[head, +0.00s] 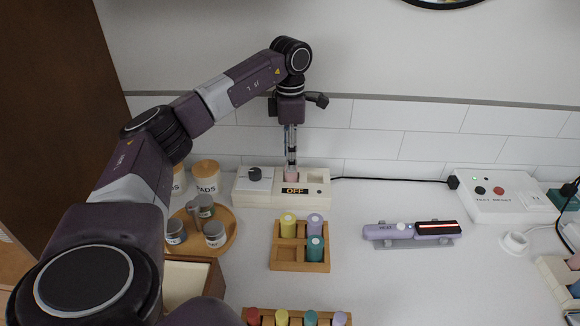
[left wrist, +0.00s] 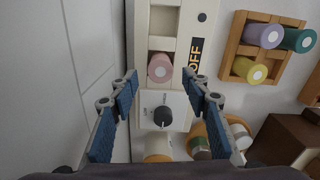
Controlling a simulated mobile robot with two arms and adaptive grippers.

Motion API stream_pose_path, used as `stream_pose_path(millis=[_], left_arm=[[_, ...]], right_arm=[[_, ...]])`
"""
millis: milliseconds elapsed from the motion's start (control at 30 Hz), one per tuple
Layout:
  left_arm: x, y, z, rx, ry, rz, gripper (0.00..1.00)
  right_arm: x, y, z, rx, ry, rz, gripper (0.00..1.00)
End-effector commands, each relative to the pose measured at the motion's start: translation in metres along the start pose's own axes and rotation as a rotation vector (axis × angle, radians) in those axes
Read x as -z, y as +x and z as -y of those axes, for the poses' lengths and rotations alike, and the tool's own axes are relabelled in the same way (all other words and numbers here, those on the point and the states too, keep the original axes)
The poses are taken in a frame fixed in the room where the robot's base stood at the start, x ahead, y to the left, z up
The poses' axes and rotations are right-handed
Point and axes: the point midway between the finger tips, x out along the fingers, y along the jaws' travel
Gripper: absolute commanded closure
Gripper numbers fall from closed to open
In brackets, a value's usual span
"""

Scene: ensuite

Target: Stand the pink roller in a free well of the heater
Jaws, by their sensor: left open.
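The cream heater (head: 254,187) stands against the tiled wall, with a dark knob and a label reading OFF. The pink roller (left wrist: 160,68) stands end-up in the heater well nearest the knob; it shows partly in the head view too (head: 291,175). A second well (left wrist: 162,20) beside it looks empty. My left gripper (head: 291,160) points down over the heater at the pink roller. In the left wrist view its blue-padded fingers (left wrist: 160,85) are open, one on each side, apart from the roller. My right gripper is out of view.
A wooden rack (head: 300,264) holds yellow, purple and teal rollers in front of the heater. A round wooden tray (head: 220,247) with jars is at left. A lilac straightener (head: 400,230) lies right on its rest. A white switch box (head: 503,205) stands at far right.

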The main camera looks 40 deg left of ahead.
Motion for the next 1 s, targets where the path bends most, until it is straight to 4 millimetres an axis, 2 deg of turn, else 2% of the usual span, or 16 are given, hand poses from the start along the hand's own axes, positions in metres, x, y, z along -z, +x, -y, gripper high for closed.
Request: stream_pose_path(millis=[100,200,400,567,1000], left_arm=[[-0.002,-0.028,-0.001,-0.003,0.001,0.006,0.57],[-0.001,-0.048,-0.001,-0.002,0.000,0.004,0.57],[-0.001,-0.074,0.000,0.000,0.000,0.001,0.57],[0.000,-0.080,0.000,0.001,0.000,0.000,0.57],[0.000,-0.079,0.000,0.001,0.000,0.000,0.57]], right_arm=[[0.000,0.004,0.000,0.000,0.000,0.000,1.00],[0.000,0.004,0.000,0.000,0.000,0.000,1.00],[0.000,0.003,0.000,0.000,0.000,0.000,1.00],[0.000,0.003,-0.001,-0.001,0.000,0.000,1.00],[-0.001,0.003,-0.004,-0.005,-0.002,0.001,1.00]])
